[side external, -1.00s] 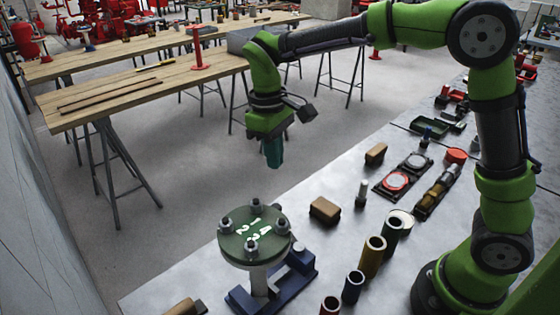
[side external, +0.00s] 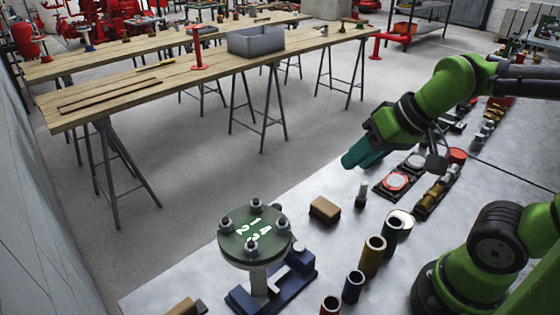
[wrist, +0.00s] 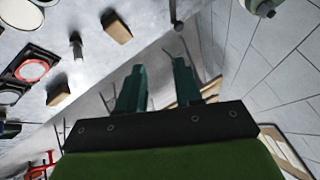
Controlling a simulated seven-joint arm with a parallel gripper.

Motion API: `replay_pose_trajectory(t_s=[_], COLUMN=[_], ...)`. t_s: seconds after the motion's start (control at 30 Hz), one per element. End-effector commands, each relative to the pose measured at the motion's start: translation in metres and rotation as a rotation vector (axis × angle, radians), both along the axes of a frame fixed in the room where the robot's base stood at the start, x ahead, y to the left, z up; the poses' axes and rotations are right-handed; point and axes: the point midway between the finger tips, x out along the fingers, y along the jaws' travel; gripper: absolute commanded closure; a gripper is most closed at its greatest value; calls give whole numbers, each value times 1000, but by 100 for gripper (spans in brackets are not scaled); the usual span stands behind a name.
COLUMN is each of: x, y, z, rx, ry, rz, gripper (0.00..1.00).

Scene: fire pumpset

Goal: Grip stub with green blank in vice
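The stub (side external: 259,283) stands upright at the blue vice (side external: 300,262) on the grey bench, in the side view. The round green blank (side external: 240,242) lies flat on top of it, with white figures and several bolts with nuts around its edge. The blank hides much of the vice, so I cannot tell how its jaws sit on the stub. My gripper (side external: 349,160) is in the air up and to the right of the blank, well apart from it. In the wrist view its two teal fingers (wrist: 156,68) are spread with nothing between them.
A brown block (side external: 324,209) and a small grey upright cylinder (side external: 361,194) stand between my gripper and the vice. A row of coloured sleeves (side external: 372,257) stands right of the vice. Dark trays with round parts (side external: 396,181) lie farther back. A wooden trestle table (side external: 150,88) is beyond the bench.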

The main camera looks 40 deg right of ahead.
Motion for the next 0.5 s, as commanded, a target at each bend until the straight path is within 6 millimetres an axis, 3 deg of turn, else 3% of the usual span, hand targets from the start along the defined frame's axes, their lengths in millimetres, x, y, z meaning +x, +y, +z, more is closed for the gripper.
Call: replay_pose_trajectory(t_s=[0.03, 0.1, 0.5], x=[11, 27, 129], y=[6, 15, 75], z=[0, 1, -2], rx=[-12, -45, -336], ry=[34, 88, 388], rz=[30, 91, 618], gripper=[57, 47, 47])
